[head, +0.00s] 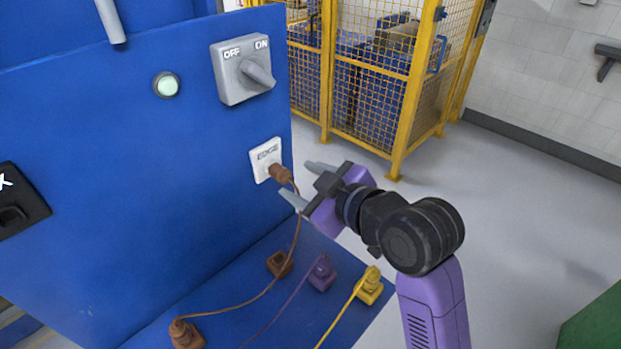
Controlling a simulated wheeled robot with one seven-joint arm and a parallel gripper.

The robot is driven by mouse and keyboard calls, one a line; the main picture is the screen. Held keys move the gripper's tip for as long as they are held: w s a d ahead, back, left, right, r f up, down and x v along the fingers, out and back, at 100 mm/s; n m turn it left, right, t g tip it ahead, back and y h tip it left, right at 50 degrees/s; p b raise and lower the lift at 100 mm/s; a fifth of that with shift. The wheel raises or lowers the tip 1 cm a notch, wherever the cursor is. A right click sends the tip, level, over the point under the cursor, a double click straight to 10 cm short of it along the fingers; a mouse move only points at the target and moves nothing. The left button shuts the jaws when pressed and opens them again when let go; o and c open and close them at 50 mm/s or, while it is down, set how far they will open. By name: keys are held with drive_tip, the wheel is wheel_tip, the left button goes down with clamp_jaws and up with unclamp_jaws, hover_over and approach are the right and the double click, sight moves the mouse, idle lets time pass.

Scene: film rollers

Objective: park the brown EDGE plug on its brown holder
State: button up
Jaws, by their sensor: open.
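The brown plug (281,174) sits in the white EDGE socket plate (262,152) on the blue cabinet's front. Its brown cord (262,292) hangs down and runs to a brown cord base (185,335) on the blue ledge at lower left. The brown holder (279,265) is on the ledge below the socket, with no plug on it. My gripper (301,182) is open, its two fingers pointing left at the brown plug from the right. The fingertips appear close to the plug; I cannot tell whether they touch it.
A purple plug on its holder (322,275) and a yellow plug on its holder (370,288) stand right of the brown holder, with cords running forward. The OFF/ON switch (243,70) is above the socket. A yellow mesh fence (375,80) stands behind; floor right is clear.

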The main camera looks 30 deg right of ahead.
sight(287, 177)
drive_tip(key=shift+p+x, duration=0.3)
drive_tip(key=shift+x, duration=3.55)
drive_tip(key=shift+a, duration=0.1)
clamp_jaws()
drive_tip(key=shift+s, duration=0.1)
drive_tip(key=shift+s+d, duration=0.2)
drive_tip(key=shift+s, duration=0.35)
drive_tip(key=shift+s+d, duration=0.1)
drive_tip(key=shift+s, duration=0.2)
drive_tip(key=shift+s+d, duration=0.1)
drive_tip(key=shift+s, duration=0.25)
drive_tip(key=shift+s+d+p, duration=0.15)
drive_tip(key=shift+s+p, duration=0.15)
